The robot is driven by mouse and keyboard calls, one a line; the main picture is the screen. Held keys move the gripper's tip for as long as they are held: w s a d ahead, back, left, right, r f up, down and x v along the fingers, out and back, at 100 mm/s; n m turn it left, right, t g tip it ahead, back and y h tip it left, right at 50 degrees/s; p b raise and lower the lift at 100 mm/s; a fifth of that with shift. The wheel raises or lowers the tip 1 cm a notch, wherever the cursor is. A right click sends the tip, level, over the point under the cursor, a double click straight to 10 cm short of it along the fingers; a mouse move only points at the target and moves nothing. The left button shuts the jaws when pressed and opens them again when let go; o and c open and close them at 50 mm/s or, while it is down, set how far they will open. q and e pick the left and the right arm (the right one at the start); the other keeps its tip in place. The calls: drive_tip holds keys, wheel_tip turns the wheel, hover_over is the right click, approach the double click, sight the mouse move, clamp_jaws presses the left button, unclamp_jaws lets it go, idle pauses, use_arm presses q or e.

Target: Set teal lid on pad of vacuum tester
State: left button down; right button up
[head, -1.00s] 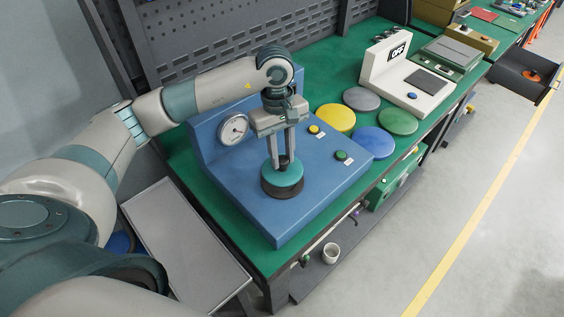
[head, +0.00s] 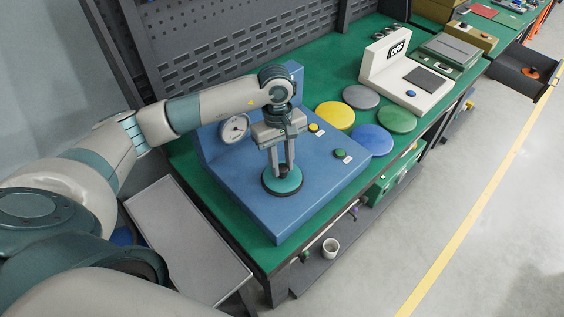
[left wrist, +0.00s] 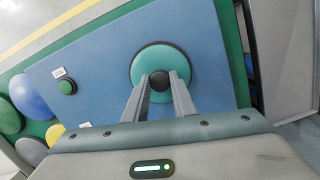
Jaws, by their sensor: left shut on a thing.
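The teal lid (head: 281,185) is a round disc with a dark knob (left wrist: 160,82) at its centre. My left gripper (head: 283,172) points down from above, its two fingers shut on the knob. The lid lies flat over the dark round pad (left wrist: 181,49) of the blue vacuum tester (head: 245,195). Only a thin dark rim of the pad shows around it, and no gap between them is visible. The lid also shows in the left wrist view (left wrist: 155,57). My right gripper is not in view.
The tester carries a gauge (head: 234,128), a yellow button (head: 313,127) and a green button (head: 340,153). Yellow (head: 335,116), grey (head: 361,96), blue (head: 372,140) and green (head: 397,118) discs lie to the right. A white device reading OFF (head: 399,75) stands beyond.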

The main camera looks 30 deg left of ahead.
use_arm(q)
drive_tip(key=c, duration=1.5)
unclamp_jaws()
drive_tip(key=shift+o, duration=0.2)
drive_tip(key=shift+r, duration=0.35)
wheel_tip(320, 180, up, 11)
drive_tip(key=a+b, duration=0.1)
drive_tip(key=b, duration=0.3)
drive_tip(key=shift+w+r, duration=0.2)
drive_tip(key=shift+w, duration=0.15)
drive_tip(key=shift+a, duration=0.1)
